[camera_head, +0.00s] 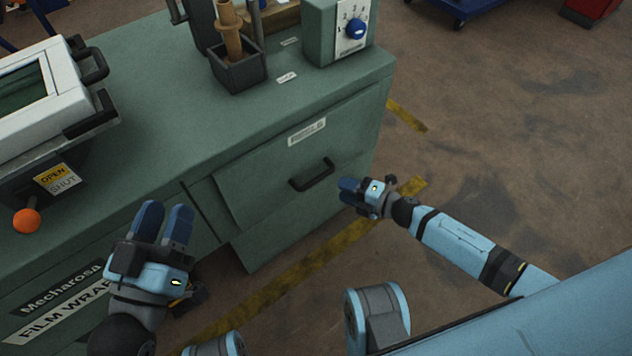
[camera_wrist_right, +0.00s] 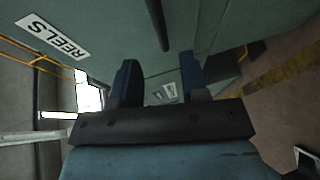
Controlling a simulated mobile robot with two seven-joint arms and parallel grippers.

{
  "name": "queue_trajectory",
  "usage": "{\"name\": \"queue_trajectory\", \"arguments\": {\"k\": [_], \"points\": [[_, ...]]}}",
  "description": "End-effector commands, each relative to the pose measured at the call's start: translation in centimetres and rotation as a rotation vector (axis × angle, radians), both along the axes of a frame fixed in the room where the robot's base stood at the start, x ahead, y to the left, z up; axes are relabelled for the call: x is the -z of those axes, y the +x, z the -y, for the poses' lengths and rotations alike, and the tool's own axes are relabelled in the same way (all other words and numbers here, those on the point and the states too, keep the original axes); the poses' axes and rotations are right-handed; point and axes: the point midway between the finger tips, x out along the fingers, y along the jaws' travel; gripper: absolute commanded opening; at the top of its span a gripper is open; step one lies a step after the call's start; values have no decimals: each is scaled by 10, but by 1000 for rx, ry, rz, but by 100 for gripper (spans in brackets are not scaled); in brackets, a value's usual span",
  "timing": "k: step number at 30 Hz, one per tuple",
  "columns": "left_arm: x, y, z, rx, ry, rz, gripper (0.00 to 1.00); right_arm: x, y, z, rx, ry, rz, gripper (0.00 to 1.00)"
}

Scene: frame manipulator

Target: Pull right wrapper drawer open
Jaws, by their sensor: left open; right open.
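The right drawer (camera_head: 265,180) is a green front on the cabinet, with a white label (camera_head: 307,131) and a black bar handle (camera_head: 312,175). Its front stands slightly proud of the cabinet; I cannot tell whether it is ajar. My right gripper (camera_head: 345,190) is open and empty, just right of the handle and apart from it. In the right wrist view, the handle (camera_wrist_right: 157,22) shows beyond the gap between the open fingers (camera_wrist_right: 160,75), and the label reads REELS (camera_wrist_right: 52,37). My left gripper (camera_head: 165,212) is open and empty, in front of the cabinet's left part.
The green cabinet top (camera_head: 170,110) carries a white framed machine (camera_head: 45,95), a dark holder with rods (camera_head: 237,72) and a control box with a blue knob (camera_head: 337,35). An orange ball knob (camera_head: 27,221) sticks out at left.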

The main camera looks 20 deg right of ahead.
Motion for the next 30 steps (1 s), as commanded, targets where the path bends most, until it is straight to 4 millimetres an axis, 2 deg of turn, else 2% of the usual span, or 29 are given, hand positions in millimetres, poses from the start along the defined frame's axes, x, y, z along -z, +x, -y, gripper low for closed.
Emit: {"name": "queue_trajectory", "arguments": {"k": [6,12,18,26,30], "points": [[20,2,1,14,25,-47,43,11,35,-33,-1,2,1,41],[31,2,2,26,42,-82,43,15,57,-53,0,1,0,41],[34,3,3,30,50,-97,43,17,66,-61,0,1,-1,41],[34,3,3,32,51,-99,43,17,66,-62,0,1,-1,41],[34,2,3,31,51,-98,43,17,66,-61,0,1,-1,11]]}}
